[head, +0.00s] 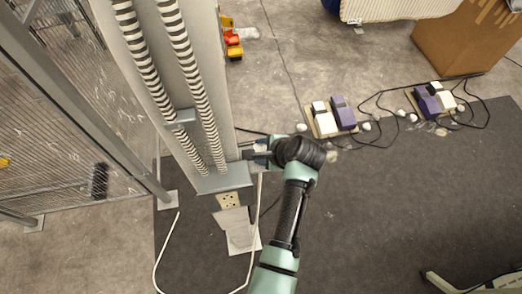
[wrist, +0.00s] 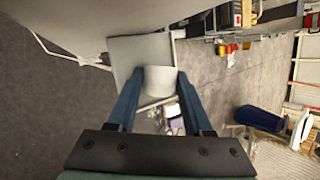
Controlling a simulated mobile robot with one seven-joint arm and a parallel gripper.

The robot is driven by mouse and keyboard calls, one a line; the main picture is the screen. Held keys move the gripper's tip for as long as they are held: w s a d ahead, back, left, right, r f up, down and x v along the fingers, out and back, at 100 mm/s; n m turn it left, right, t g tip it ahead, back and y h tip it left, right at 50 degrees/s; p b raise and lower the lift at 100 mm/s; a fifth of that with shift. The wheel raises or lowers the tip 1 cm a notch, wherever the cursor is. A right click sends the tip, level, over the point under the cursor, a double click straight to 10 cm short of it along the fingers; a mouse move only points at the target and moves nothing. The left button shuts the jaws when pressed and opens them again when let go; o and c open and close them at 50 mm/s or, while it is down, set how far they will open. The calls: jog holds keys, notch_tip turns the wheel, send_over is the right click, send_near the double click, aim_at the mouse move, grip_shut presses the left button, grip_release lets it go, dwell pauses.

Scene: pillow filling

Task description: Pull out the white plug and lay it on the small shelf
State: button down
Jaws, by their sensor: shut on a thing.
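My gripper (head: 251,153) is beside the column at the height just above the small grey shelf (head: 224,180). In the wrist view its two blue fingers (wrist: 158,82) are shut on the white plug (wrist: 160,80). Behind the plug in that view is a flat grey plate (wrist: 132,48), which looks like the shelf. I cannot tell whether the plug touches it. In the head view the plug is not clear to see. A cream socket (head: 230,200) shows on the column below the shelf, with no plug visible in its face.
The column (head: 190,60) carries two striped hoses down to the shelf. A white cable (head: 158,255) loops on the floor around the column's foot. Purple and white pedals (head: 341,113) with black cables lie on the dark mat to the right. A mesh fence (head: 70,170) stands left.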

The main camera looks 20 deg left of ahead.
jog(key=shift+s+d+f+b, duration=0.1)
jog(key=shift+s+f+b, duration=0.2)
jog(key=shift+f, duration=0.25)
jog(key=shift+s+f+b, duration=0.25)
jog(key=shift+f+b, duration=0.05)
jog(key=shift+f, duration=0.3)
jog(key=shift+s+d+f+b, duration=0.1)
jog(key=shift+s+f+b, duration=0.2)
jog(key=shift+f, duration=0.25)
jog(key=shift+c, duration=0.5)
grip_release()
jog(key=shift+a, duration=0.1)
jog(key=shift+c, duration=0.2)
dwell(0.5)
jog(key=shift+w+r+p, duration=0.1)
jog(key=shift+r+p, duration=0.2)
jog(key=shift+p, duration=0.1)
jog(key=shift+o, duration=0.7)
jog(key=shift+w+a+r+g+p, duration=0.15)
jog(key=shift+w+r+p, duration=0.15)
jog(key=shift+r+p, duration=0.5)
jog(key=shift+w+r+g+p, duration=0.15)
jog(key=shift+w+r+p, duration=0.25)
jog(key=shift+p, duration=0.65)
jog(key=shift+s+r+p, duration=0.2)
jog(key=shift+r+p, duration=0.45)
jog(key=shift+r, duration=0.3)
jog(key=shift+w+r+p, duration=0.2)
jog(key=shift+r+p, duration=1.2)
jog(key=shift+r, duration=0.15)
